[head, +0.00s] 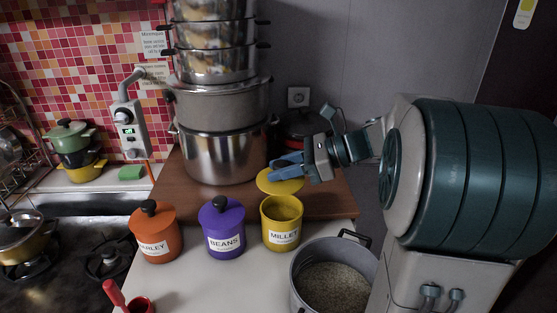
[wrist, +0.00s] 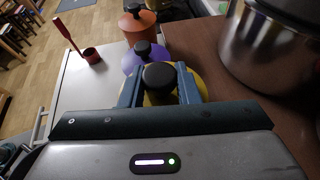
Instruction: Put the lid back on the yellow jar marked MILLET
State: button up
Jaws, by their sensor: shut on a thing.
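The yellow jar marked MILLET (head: 282,222) stands upright and open on the white counter, at the right of a row of jars. My gripper (head: 287,166) is just above and behind it in the head view. It is shut on the dark knob of the yellow lid (head: 280,182), which hangs slightly tilted above the jar's back rim, apart from it. In the wrist view the black knob (wrist: 159,76) sits between the two blue fingers, with the yellow lid (wrist: 196,86) partly showing below. The jar is hidden in the wrist view.
A purple BEANS jar (head: 222,228) and an orange BARLEY jar (head: 154,232) stand lidded to the left. A grey pot of grain (head: 334,284) is close at the right front. A tall stack of steel pots (head: 221,152) stands behind on the brown board (head: 330,203).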

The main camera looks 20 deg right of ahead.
aim_at(283, 189)
jog(key=shift+s, duration=0.2)
jog(key=shift+r+p, duration=0.25)
jog(key=shift+p, duration=0.05)
jog(key=shift+d+f, duration=0.1)
jog(key=shift+f, duration=0.05)
jog(key=shift+f+b, duration=1.7)
jog(key=shift+f, duration=1.1)
jog(key=shift+f+b, duration=0.55)
jog(key=shift+f, duration=0.5)
jog(key=o, duration=1)
jog(key=shift+d, duration=0.1)
